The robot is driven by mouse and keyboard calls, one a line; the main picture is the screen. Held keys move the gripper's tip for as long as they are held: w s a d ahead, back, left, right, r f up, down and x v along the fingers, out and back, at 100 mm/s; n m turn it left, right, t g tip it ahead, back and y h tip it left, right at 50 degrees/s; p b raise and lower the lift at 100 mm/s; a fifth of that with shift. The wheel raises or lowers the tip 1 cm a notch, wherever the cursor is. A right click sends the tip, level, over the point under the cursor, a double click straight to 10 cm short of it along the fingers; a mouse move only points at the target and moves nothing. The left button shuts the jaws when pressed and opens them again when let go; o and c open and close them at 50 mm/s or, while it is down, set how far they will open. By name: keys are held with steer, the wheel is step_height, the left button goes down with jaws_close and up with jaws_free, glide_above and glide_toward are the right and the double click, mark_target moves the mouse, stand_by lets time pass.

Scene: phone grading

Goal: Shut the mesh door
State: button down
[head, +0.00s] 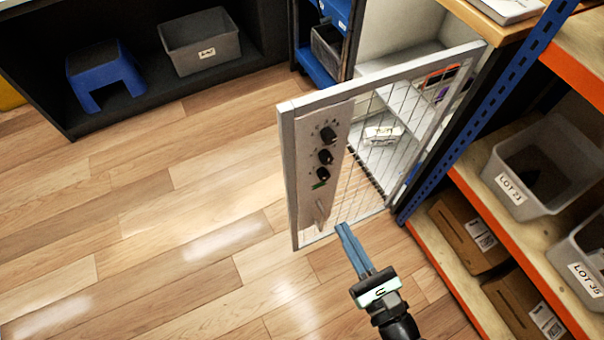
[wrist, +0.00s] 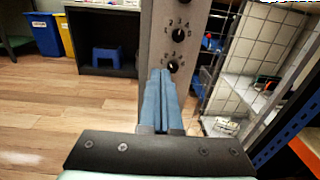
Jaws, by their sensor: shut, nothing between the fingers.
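The mesh door (head: 367,160) stands open in the head view, swung out from a white cabinet (head: 398,40) at the back right. Its frame is light grey. A grey panel (head: 318,160) with several black dials and a lever-like handle (head: 320,213) is on its free-edge side. My gripper (head: 345,232) is shut and empty, at the lower part of the door near the handle. In the wrist view the gripper (wrist: 161,75) overlaps the dial panel (wrist: 178,30), and the mesh (wrist: 222,75) lies to its right. I cannot tell whether the fingers touch the door.
An orange and blue shelf rack (head: 500,240) with grey bins (head: 550,165) and cardboard boxes (head: 466,235) stands close on the right. A black shelf unit (head: 130,115) holds a blue stool (head: 105,72) and a grey bin (head: 200,42). The wooden floor left of the door is clear.

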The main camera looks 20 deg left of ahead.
mark_target(307, 166)
steer(key=b+x, duration=0.1)
steer(key=x, duration=1.2)
steer(key=shift+b, duration=0.3)
steer(key=shift+w+a+r, duration=0.1)
steer(key=shift+w+a, duration=0.2)
steer(key=shift+a, duration=0.05)
